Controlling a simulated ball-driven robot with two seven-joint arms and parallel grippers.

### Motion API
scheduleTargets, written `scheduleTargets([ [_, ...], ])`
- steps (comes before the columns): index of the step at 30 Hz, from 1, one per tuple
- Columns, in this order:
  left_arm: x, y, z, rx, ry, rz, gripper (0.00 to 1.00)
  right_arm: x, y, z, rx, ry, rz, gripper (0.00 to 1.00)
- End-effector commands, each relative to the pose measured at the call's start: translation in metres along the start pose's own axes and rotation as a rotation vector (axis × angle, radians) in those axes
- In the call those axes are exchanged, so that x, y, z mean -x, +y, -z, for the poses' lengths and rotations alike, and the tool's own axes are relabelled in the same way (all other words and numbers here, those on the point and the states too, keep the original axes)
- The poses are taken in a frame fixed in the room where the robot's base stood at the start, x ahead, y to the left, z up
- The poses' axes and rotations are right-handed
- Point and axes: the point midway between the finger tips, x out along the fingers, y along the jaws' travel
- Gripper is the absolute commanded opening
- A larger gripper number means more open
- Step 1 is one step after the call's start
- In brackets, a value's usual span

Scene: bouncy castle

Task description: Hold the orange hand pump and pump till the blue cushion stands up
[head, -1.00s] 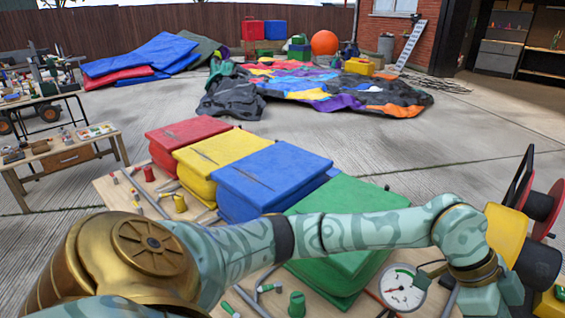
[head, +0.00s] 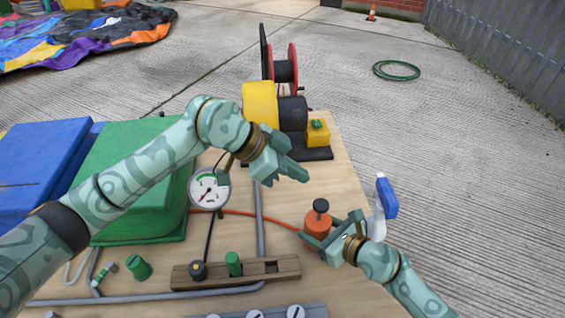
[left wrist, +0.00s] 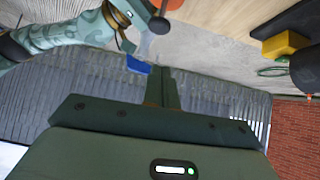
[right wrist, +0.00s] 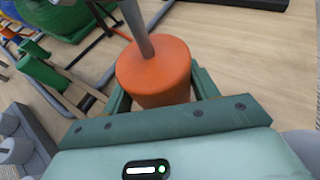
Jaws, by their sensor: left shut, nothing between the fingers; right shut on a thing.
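The orange hand pump (head: 317,223) stands on the wooden table with its black knob on top. My right gripper (head: 322,240) is shut around the pump's body; the right wrist view shows the orange body (right wrist: 153,75) between the fingers and a grey rod rising from it. My left gripper (head: 302,177) is shut and empty, up and left of the knob in the head view, apart from it. Its closed fingers (left wrist: 163,88) show in the left wrist view. The blue cushion (head: 38,170) lies at the left, boxy and partly cut off by the picture edge.
A green cushion (head: 125,175), a dial gauge (head: 209,190) and a wooden valve block (head: 235,272) are left of the pump. A yellow and black machine (head: 262,105) with a red reel stands behind. An orange hose (head: 245,212) crosses the table.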

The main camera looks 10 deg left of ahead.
Motion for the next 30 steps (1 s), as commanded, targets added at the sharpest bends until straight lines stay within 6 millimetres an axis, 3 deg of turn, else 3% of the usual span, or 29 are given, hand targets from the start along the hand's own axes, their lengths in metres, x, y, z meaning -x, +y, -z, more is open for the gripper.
scheduleTargets([
  [6,-0.046,0.001,-0.002,0.002,-0.001,-0.002,0.00,0.000,0.000,0.000,0.000,0.000,0.000,0.22],
  [10,-0.058,0.000,-0.018,0.002,-0.002,-0.001,0.00,0.000,0.000,0.000,0.000,0.000,0.000,0.22],
  [30,-0.074,0.000,-0.034,0.002,-0.001,-0.001,0.00,0.000,0.000,0.000,0.000,0.000,0.000,0.22],
])
